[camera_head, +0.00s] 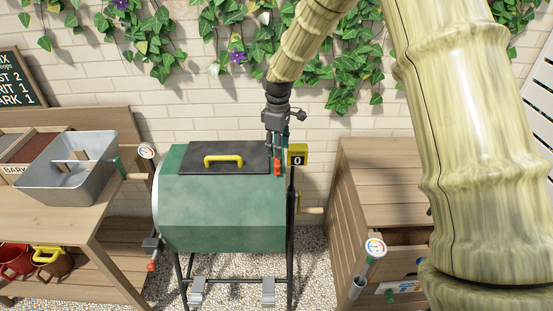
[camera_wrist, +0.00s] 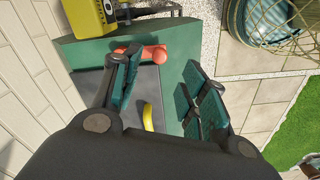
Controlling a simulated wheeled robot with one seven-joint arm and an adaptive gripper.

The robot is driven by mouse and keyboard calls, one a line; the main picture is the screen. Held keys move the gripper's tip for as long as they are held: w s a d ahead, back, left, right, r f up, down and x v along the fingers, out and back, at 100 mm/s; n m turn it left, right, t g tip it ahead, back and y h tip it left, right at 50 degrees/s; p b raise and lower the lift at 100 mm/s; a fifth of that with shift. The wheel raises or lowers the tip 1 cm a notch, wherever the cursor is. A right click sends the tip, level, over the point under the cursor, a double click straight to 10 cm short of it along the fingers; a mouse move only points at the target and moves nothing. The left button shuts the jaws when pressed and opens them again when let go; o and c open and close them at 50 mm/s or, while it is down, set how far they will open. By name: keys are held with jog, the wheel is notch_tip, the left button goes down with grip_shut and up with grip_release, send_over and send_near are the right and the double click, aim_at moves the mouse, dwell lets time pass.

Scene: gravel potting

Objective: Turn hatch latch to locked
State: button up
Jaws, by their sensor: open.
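The green drum (camera_head: 215,215) stands on a dark frame in the middle of the head view. Its dark hatch (camera_head: 190,158) is closed flat on top, with a yellow handle (camera_head: 224,160). The red hatch latch (camera_head: 277,168) is at the hatch's right end. In the wrist view the red latch (camera_wrist: 155,54) shows a round knob and a bar, partly hidden by the left finger. My gripper (camera_head: 278,148) is open above the latch, pointing down. In the wrist view my gripper (camera_wrist: 160,72) has its teal fingers apart, with the knob beyond and between the tips; contact cannot be told.
A yellow counter box (camera_head: 298,155) reading 0 stands close to the right of my gripper. A wooden bench with a grey metal tray (camera_head: 68,170) is at left. A wooden cabinet (camera_head: 375,165) is at right. The brick wall with ivy is behind.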

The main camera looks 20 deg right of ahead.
aim_at(277, 164)
jog(key=shift+w+f+p, duration=0.1)
jog(key=shift+f+p, duration=1)
jog(key=shift+f, duration=2.45)
grip_shut()
